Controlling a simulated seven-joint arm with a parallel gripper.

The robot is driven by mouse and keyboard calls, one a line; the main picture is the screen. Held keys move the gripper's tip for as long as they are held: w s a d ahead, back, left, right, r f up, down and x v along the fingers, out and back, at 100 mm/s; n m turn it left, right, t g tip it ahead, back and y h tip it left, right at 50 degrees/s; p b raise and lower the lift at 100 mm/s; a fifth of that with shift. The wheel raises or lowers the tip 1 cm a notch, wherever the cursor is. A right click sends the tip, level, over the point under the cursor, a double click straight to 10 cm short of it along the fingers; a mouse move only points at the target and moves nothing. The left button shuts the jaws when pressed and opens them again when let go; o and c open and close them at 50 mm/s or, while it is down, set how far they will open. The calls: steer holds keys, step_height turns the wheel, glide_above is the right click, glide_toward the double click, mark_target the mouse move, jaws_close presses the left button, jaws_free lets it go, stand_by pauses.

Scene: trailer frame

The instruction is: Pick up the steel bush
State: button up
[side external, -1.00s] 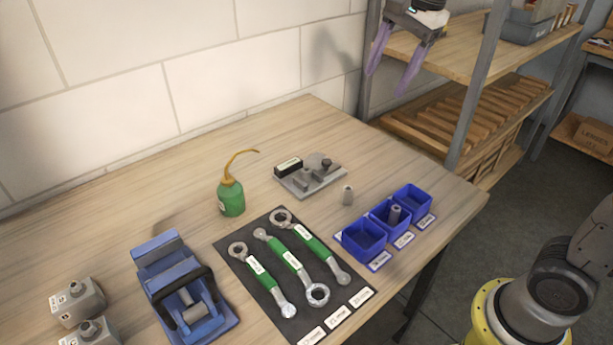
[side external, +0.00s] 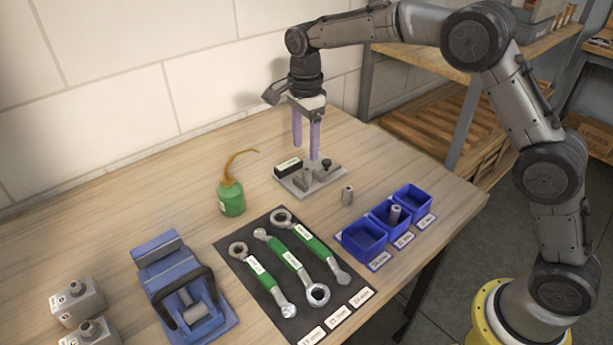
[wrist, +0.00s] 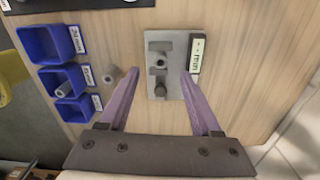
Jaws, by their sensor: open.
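A small grey steel bush (side external: 347,195) stands upright on the table between the steel fixture and the blue bins; it also shows in the wrist view (wrist: 114,73), left of my left finger. Another grey bush (side external: 394,214) stands in the middle blue bin (side external: 378,222), and shows in the wrist view (wrist: 63,88). My gripper (side external: 306,152) is open and empty, pointing down above the steel fixture (side external: 327,180). In the wrist view the fixture (wrist: 177,48) lies between my fingers (wrist: 160,73), with a ring-topped post and a dark knob on it.
Two more blue bins (side external: 363,238) (side external: 413,198) flank the middle one near the table's right edge. A green oil can (side external: 231,198), a mat with green-handled spanners (side external: 290,262) and a blue vice (side external: 184,290) stand to the left. A wall is behind.

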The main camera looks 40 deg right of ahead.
mark_target(307, 169)
steer(key=shift+d+f, duration=0.2)
steer(key=shift+f, duration=4.15)
jaws_close()
